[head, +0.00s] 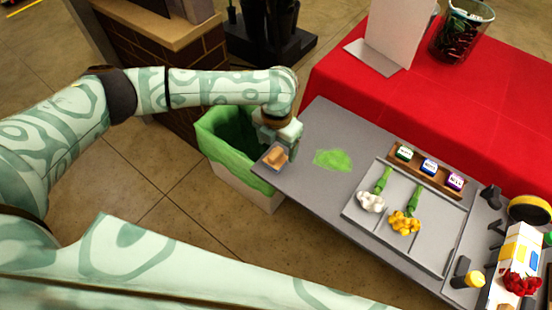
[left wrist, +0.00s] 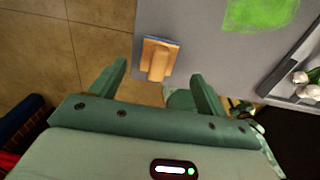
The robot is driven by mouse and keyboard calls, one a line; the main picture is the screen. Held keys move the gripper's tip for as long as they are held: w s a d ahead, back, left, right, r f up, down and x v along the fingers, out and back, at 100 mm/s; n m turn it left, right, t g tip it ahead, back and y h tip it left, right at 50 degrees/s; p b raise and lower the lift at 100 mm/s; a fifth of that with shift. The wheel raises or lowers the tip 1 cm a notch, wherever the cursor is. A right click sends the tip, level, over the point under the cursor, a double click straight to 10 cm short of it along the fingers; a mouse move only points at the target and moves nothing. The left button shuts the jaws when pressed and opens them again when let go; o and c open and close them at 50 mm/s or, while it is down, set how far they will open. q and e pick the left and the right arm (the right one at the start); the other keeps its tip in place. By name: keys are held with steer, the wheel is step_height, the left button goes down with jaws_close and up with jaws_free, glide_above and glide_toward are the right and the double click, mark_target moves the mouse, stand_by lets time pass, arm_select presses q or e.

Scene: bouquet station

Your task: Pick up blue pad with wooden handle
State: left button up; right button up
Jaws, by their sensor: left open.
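The pad with a wooden handle (head: 275,157) lies at the near left corner of the grey table (head: 309,195). In the left wrist view its tan wooden handle (left wrist: 158,61) faces up, and a thin bluish edge of the pad shows around it. My left gripper (head: 285,143) is open above that corner. In the left wrist view its two fingers (left wrist: 160,72) stand to either side of the handle's near end, with nothing between them gripped. How high the fingertips are above the handle is hard to tell. My right gripper is not in view.
A bin with a green liner (head: 222,152) stands beside the table corner. A green patch (head: 333,160) lies on the table. A tray (head: 376,233) holds white flowers (head: 371,202) and yellow flowers (head: 403,223). A wooden rack with labelled jars (head: 428,167) sits behind.

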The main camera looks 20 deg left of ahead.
mark_target(276, 153)
arm_select(q)
step_height(276, 153, down, 5)
steer(key=shift+a+f+b, duration=0.1)
steer(key=shift+b, duration=0.7)
steer(key=c, duration=1)
steer(key=shift+c, duration=0.2)
steer(key=shift+r, duration=0.4)
step_height(276, 153, up, 2)
steer(key=shift+r+p, duration=0.25)
steer(key=shift+p, duration=0.4)
steer(key=s+d+r+p, duration=0.2)
steer(key=s+r, duration=0.3)
steer(key=s, duration=0.1)
steer(key=s+d+r+p, duration=0.2)
steer(key=s+r+p, duration=0.1)
steer(key=s+r, duration=0.2)
steer(key=shift+s+d, duration=0.3)
steer(key=shift+s, duration=0.9)
